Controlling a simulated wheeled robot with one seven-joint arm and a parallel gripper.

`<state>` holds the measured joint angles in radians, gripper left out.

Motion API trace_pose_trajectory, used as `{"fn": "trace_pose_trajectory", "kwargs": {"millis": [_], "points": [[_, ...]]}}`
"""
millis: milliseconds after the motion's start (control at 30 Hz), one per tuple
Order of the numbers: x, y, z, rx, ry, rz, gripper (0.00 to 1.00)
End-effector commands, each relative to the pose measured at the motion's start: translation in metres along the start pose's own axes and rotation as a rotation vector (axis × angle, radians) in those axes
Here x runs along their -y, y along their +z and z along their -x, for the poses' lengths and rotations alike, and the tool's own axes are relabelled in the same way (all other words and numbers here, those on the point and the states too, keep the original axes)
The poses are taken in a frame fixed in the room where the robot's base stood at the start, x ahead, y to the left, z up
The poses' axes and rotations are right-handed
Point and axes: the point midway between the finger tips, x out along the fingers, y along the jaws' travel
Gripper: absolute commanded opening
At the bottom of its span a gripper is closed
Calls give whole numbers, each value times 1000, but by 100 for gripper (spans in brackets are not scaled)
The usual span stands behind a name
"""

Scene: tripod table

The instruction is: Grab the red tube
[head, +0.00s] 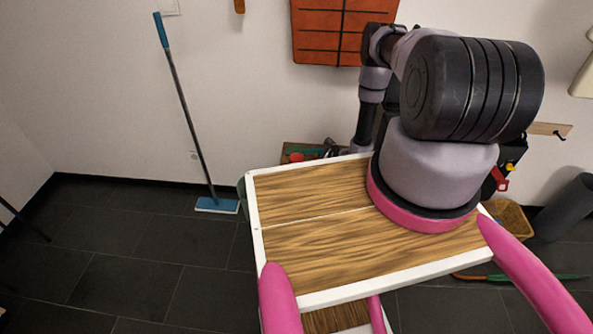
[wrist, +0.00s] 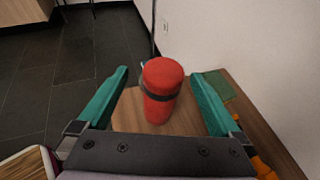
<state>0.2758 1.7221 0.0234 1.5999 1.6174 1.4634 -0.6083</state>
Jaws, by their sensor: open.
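The red tube (wrist: 161,80) stands upright in the wrist view, with a dark band around its middle. It is on a light wooden tabletop (wrist: 128,112). My gripper (wrist: 159,72) is open, with one green finger to the left of the tube and one to the right. Gaps show between the tube and both fingers. The tube's lowest part is close to my dark palm bar in the picture. In the head view a small red spot (head: 296,157) shows behind my wooden deck; I cannot tell for sure that it is the tube.
A brown wooden surface (wrist: 245,115) with a flat green item (wrist: 220,84) lies to the right, along the white wall. Something orange (wrist: 263,168) is at the lower right. A blue mop (head: 190,125) leans on the wall. The dark floor at left is mostly clear.

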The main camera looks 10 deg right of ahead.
Motion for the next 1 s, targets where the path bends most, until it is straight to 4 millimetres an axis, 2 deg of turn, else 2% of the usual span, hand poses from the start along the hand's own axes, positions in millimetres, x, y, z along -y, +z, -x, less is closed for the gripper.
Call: {"fn": "trace_pose_trajectory", "kwargs": {"millis": [100, 267, 533, 667, 867, 967, 1000], "points": [[0, 0, -15, 0, 2, 1, 100], [1, 0, -26, 0, 2, 2, 100], [5, 0, -64, 0, 2, 2, 100], [5, 0, -72, -1, 3, 1, 100], [6, 0, -72, -1, 2, 0, 100], [6, 0, -72, -1, 2, 0, 66], [6, 0, -72, -1, 2, 0, 50]]}}
